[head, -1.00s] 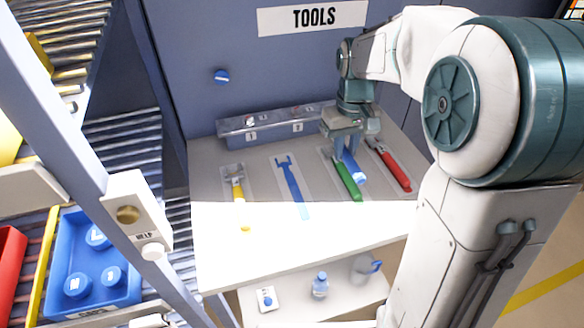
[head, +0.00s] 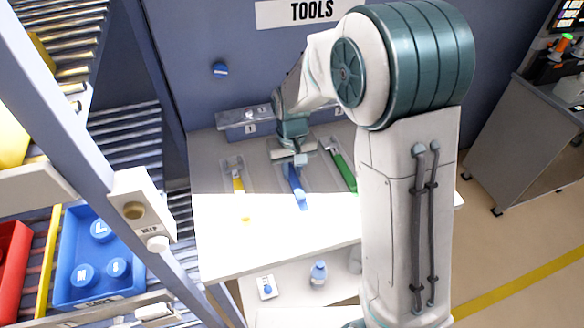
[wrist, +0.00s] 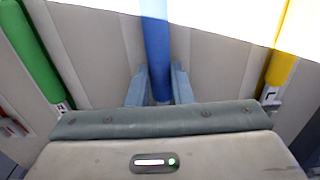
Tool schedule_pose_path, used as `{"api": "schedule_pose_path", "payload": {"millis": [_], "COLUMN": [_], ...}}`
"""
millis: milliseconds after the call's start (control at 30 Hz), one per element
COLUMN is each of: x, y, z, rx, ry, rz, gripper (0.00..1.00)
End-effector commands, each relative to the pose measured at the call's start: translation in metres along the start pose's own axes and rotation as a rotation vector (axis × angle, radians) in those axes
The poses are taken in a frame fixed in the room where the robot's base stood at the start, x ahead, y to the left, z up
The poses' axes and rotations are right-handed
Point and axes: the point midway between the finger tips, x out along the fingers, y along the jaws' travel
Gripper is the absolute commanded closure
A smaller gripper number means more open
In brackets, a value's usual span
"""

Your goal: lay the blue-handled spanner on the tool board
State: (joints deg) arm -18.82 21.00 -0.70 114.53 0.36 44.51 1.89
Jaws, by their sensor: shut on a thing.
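The blue-handled spanner (head: 297,188) is in my gripper (head: 293,168), over the blue-marked place between the yellow and green tools on the tool board (head: 212,150). In the wrist view my gripper's two fingers (wrist: 158,92) are shut on either side of the blue handle (wrist: 156,42), which runs away from me, roughly parallel to its neighbours. The spanner's head is hidden by my gripper. I cannot tell whether the spanner touches the board or is held just above it.
The yellow-handled tool (head: 239,186) lies to the left and the green-handled tool (head: 342,170) to the right. A blue crate (head: 70,285) stands at the lower left beside a rack post. A small bottle (head: 318,272) stands on the lower shelf. My arm hides the board's right side.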

Motion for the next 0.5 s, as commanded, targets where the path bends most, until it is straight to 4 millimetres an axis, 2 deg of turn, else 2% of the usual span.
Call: {"api": "schedule_pose_path", "payload": {"millis": [400, 433, 500], "x": [0.0075, 0.0067, 0.0061], "y": [0.0003, 0.0003, 0.0003], "z": [-0.0002, -0.0001, -0.0001], "rx": [0.000, 0.000, 0.000], "ry": [0.001, 0.001, 0.001], "rz": [0.000, 0.000, 0.000], "gripper": [1.00, 0.75, 0.59]}}
